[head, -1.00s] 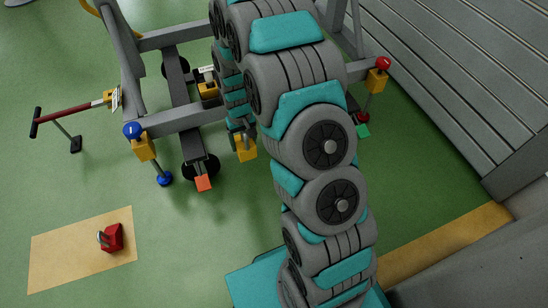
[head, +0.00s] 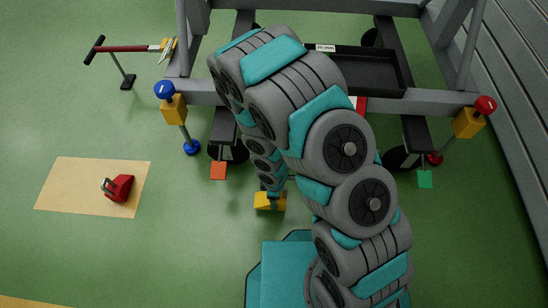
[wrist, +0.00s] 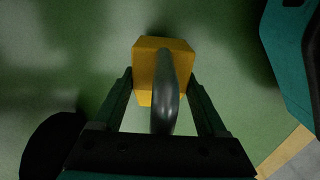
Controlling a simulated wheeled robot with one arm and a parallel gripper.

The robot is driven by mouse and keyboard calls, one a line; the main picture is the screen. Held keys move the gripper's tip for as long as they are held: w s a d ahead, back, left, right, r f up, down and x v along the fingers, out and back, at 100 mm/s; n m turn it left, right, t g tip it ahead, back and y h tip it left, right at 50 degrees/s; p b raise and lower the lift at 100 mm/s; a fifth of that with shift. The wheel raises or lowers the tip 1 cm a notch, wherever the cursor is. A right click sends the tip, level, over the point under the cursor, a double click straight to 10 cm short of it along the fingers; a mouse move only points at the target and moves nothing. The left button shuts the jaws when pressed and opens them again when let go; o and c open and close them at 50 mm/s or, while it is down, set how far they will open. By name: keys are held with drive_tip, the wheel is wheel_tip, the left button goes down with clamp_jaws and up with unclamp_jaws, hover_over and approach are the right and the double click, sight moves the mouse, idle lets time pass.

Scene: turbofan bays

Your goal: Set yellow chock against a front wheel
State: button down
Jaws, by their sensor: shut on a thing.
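My gripper (wrist: 162,78) is shut on the grey handle of the yellow chock (wrist: 150,46) in the wrist view. In the head view the yellow chock (head: 264,203) hangs or rests just beyond my arm, in front of the cart and apart from its wheels; its height over the floor is unclear. The left front wheel (head: 238,153) is dark, with an orange tag (head: 218,170) before it. The right front wheel (head: 398,158) is dark, with a green tag (head: 425,179) before it. My arm hides the middle of the cart's front.
A red chock (head: 121,187) sits on a tan mat (head: 60,190) at left. The grey cart frame (head: 280,99) carries blue-knobbed (head: 165,90) and red-knobbed (head: 486,105) jacks. A red tow bar (head: 125,48) sticks out left. A ribbed grey wall (head: 520,70) stands right. Green floor is clear in front.

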drive_tip(key=w, duration=1.6)
drive_tip(key=shift+w+d, duration=0.15)
drive_tip(key=shift+w, duration=0.05)
drive_tip(key=shift+w+d, duration=0.15)
drive_tip(key=shift+w, duration=0.5)
drive_tip(key=shift+f+b, duration=0.45)
drive_tip(key=shift+f, duration=1.3)
unclamp_jaws()
drive_tip(key=shift+f, duration=0.1)
